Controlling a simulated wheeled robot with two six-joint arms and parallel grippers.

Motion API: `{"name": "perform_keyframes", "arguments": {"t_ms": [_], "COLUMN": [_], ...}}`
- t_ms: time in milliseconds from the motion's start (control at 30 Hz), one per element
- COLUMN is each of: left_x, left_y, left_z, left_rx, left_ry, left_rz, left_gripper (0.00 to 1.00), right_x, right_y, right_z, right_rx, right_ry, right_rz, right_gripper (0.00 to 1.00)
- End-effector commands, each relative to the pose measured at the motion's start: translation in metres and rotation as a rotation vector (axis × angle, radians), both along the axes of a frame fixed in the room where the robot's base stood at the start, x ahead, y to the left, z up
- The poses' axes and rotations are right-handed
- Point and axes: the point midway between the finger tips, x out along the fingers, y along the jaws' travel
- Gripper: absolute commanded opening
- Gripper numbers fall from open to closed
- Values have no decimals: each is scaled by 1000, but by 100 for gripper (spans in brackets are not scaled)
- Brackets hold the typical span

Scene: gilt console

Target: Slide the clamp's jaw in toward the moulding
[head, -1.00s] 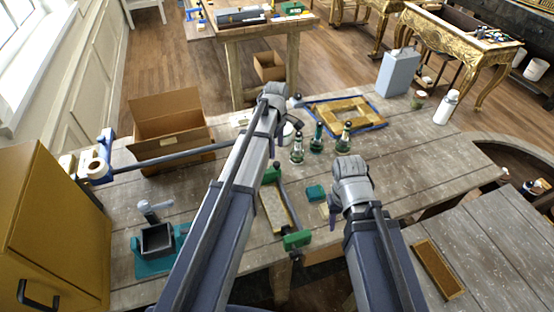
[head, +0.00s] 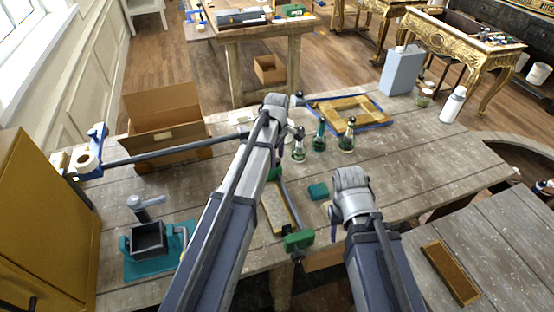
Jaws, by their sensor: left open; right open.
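A green-ended clamp lies on the workbench in the middle of the head view. Its near green jaw (head: 298,241) is at the bench's front edge, and its dark bar runs away beneath my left arm. A pale strip that looks like the moulding (head: 275,213) lies beside the bar, left of it. The clamp's far end is mostly hidden by my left arm. My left gripper (head: 279,135) is open above the bench, beyond the clamp, its fingers mostly hidden. My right gripper (head: 337,214) is open, right of the near jaw and apart from it, with only part of a finger showing.
A long blue bar clamp (head: 180,156) lies at left by an open cardboard box (head: 163,120). A teal vise (head: 150,240) stands at front left.

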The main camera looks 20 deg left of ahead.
Motion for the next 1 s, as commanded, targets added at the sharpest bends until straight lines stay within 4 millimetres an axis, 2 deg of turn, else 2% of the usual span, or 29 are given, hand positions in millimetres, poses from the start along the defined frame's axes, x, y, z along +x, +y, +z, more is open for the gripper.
{"name": "perform_keyframes", "arguments": {"t_ms": [67, 667, 1000], "left_x": [0, 0, 0], "left_y": [0, 0, 0], "left_z": [0, 0, 0], "left_rx": [0, 0, 0], "left_ry": [0, 0, 0], "left_rz": [0, 0, 0], "left_gripper": [67, 0, 0], "right_x": [0, 0, 0], "right_y": [0, 0, 0], "right_z": [0, 0, 0], "right_rx": [0, 0, 0], "right_ry": [0, 0, 0], "right_rz": [0, 0, 0], "right_gripper": [50, 50, 50]}}
